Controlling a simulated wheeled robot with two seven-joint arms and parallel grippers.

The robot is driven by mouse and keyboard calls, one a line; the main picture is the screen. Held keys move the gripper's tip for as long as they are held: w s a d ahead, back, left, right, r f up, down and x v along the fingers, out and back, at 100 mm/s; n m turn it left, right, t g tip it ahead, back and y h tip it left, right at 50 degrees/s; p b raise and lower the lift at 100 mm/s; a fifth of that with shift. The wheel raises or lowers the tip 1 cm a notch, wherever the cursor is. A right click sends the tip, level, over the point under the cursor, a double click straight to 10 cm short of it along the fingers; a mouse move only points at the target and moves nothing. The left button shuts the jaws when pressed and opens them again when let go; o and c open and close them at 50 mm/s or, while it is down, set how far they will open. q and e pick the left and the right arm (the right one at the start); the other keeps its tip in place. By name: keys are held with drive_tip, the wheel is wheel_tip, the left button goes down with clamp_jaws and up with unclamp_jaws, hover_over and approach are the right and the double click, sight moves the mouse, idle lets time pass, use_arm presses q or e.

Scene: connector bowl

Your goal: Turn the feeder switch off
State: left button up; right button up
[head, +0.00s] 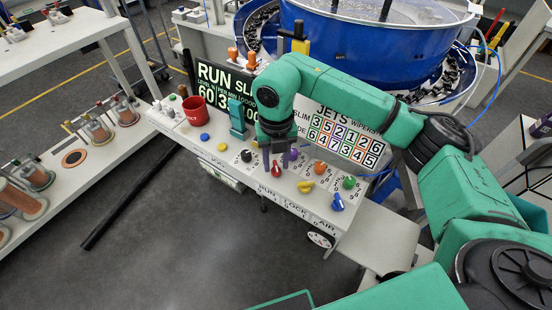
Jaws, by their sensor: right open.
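A white control bench carries a front row of switch handles: a red one (276,169) above the word RUN, a yellow one (306,186) above LOCK and a blue one (338,202) above AIR. No label reading feeder is legible, so I cannot tell by name which is the feeder switch. My right gripper (272,154) points down just above and behind the red handle, with its jaws open and nothing visible between them. Whether a finger touches the red handle cannot be told. My left gripper is not in view.
A large blue bowl (345,45) and display boards rise behind. Grey floor is open in front.

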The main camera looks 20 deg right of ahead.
drive_tip(key=shift+f, duration=0.1)
clamp_jaws()
